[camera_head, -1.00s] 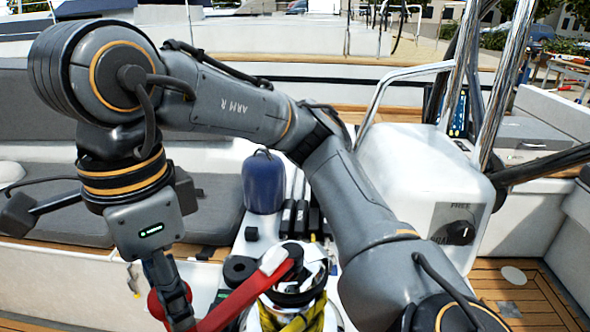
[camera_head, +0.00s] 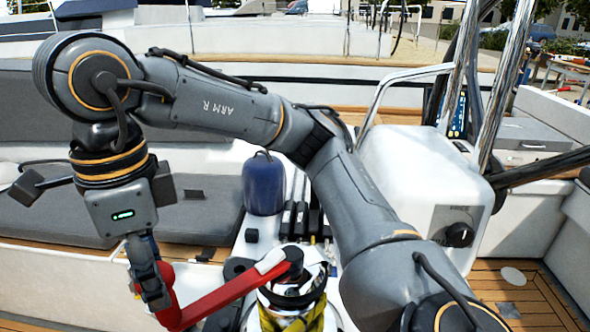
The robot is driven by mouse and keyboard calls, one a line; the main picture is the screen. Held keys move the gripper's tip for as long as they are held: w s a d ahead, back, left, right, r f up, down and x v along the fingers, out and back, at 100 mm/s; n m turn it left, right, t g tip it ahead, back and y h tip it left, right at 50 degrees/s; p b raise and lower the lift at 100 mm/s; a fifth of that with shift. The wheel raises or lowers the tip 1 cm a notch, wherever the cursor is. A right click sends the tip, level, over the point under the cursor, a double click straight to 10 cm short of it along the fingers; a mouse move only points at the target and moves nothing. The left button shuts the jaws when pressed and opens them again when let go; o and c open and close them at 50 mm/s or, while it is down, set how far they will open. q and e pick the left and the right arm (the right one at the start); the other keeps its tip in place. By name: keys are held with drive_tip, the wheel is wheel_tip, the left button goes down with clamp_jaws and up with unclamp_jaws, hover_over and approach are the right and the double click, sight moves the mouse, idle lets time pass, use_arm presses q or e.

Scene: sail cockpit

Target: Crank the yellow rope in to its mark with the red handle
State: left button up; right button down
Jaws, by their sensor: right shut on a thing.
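The red handle (camera_head: 225,292) sits in the top of a shiny winch (camera_head: 292,297) and points left and toward me. The yellow rope (camera_head: 310,320) is wound around the winch drum at the bottom edge; it shows dark flecks. I cannot make out its mark. My right gripper (camera_head: 154,292) points down at the handle's outer end and is shut on its red grip, which is mostly hidden behind the fingers. My left gripper is not in view.
A blue rounded fender-like object (camera_head: 264,183) stands behind the winch, beside dark levers (camera_head: 302,220). A white console (camera_head: 415,170) with a knob and steel rails is at the right. Grey-cushioned benches (camera_head: 190,215) lie at the left. My right arm crosses over the winch area.

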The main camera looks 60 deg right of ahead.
drive_tip(key=w+m, duration=0.1)
drive_tip(key=w+d, duration=0.1)
drive_tip(key=w+m, duration=0.1)
drive_tip(key=w, duration=0.1)
drive_tip(key=shift+d+m+p, duration=0.3)
drive_tip(key=shift+p, duration=0.1)
drive_tip(key=shift+w, duration=0.1)
drive_tip(key=shift+w+d+m+p, duration=0.25)
drive_tip(key=shift+w+d+m, duration=0.35)
drive_tip(key=shift+w, duration=0.25)
drive_tip(key=shift+w+d+m+p, duration=0.2)
drive_tip(key=shift+w+d+m, duration=0.4)
drive_tip(key=shift+w, duration=0.25)
